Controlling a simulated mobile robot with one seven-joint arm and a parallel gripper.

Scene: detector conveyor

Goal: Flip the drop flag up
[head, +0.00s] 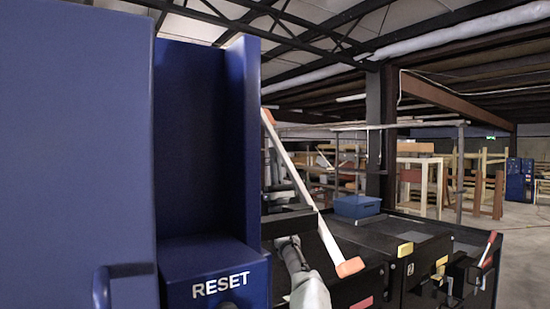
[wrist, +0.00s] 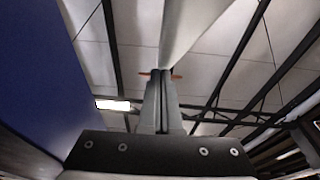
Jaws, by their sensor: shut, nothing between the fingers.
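A long white bar with orange ends (head: 302,185), which looks like the drop flag, slants in the head view from upper left down to lower right. My gripper (head: 276,168) is beside the bar's upper part, partly hidden by a blue panel. In the wrist view my gripper (wrist: 159,78) points upward, with its fingers shut together and empty. A broad white strip (wrist: 190,30) rises just beyond the fingertips, with orange showing on both sides of them. I cannot tell whether the fingers touch it.
A tall blue cabinet (head: 75,150) labelled RESET fills the left, close to my arm. Black machine housings (head: 380,240) with yellow tabs and a red-handled lever (head: 488,248) stand at right. A blue box (head: 357,206) sits behind. Open floor lies at far right.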

